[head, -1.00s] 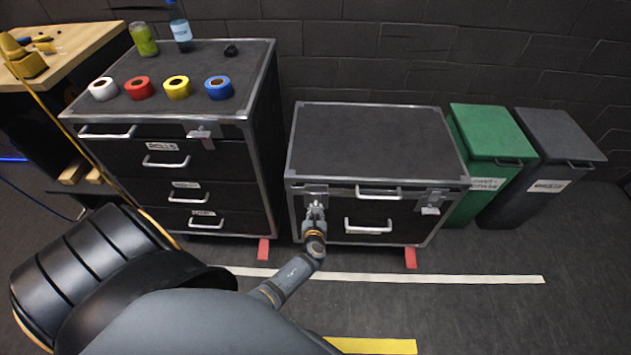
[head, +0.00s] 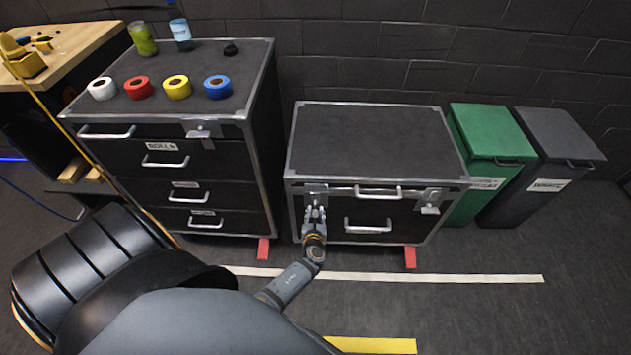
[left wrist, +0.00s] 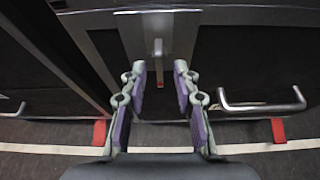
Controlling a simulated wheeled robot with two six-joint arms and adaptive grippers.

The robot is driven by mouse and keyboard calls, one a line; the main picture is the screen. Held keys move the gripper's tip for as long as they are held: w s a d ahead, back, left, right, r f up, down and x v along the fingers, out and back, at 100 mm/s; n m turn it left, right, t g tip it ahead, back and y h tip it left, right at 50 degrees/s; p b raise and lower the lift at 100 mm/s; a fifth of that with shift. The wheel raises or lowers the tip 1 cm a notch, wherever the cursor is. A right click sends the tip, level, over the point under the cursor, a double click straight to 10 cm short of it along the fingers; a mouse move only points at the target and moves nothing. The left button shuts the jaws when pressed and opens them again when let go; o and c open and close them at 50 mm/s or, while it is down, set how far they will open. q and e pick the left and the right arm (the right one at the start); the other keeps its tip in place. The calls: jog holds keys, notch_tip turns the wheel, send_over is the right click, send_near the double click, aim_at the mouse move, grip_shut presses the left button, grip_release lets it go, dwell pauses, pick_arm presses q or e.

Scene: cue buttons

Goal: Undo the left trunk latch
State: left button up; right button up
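The black trunk (head: 370,140) with metal edges stands on the floor in the middle of the head view. Its left latch (head: 316,190) is a metal plate at the front left, partly hidden by my left gripper (head: 316,212). In the left wrist view the latch (left wrist: 158,48) shows as a small upright tab on a metal plate, ahead of the fingertips. The left gripper also shows there (left wrist: 160,78), open, with its fingers apart and nothing between them. The trunk's right latch (head: 431,203) sits at the front right. My right gripper is not in view.
A drawer cabinet (head: 262,110) with several tape rolls on top stands to the left. A green bin (head: 492,130) and a grey bin (head: 560,135) stand to the right. Trunk handles (head: 378,192) protrude at the front. The floor in front is clear.

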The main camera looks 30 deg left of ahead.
pick_arm(q)
jog(key=v, duration=0.6)
jog(key=shift+a, duration=0.1)
jog(key=s+d+f+n+g+h+p, duration=0.1)
jog(key=s+f+n+g+h+p, duration=0.4)
jog(key=s+f+n, duration=0.95)
jog(key=s+f+n+g+p, duration=0.2)
jog(key=s+n, duration=0.5)
jog(key=s, duration=0.3)
jog(key=s+a+f+n+g+h+p, duration=0.1)
jog(key=s+f+n+g+p, duration=0.1)
jog(key=s+n, duration=0.6)
jog(key=shift+s+g, duration=0.6)
jog(key=shift+s, duration=0.5)
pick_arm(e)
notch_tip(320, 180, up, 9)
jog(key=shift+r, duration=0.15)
pick_arm(q)
jog(key=shift+a, duration=0.1)
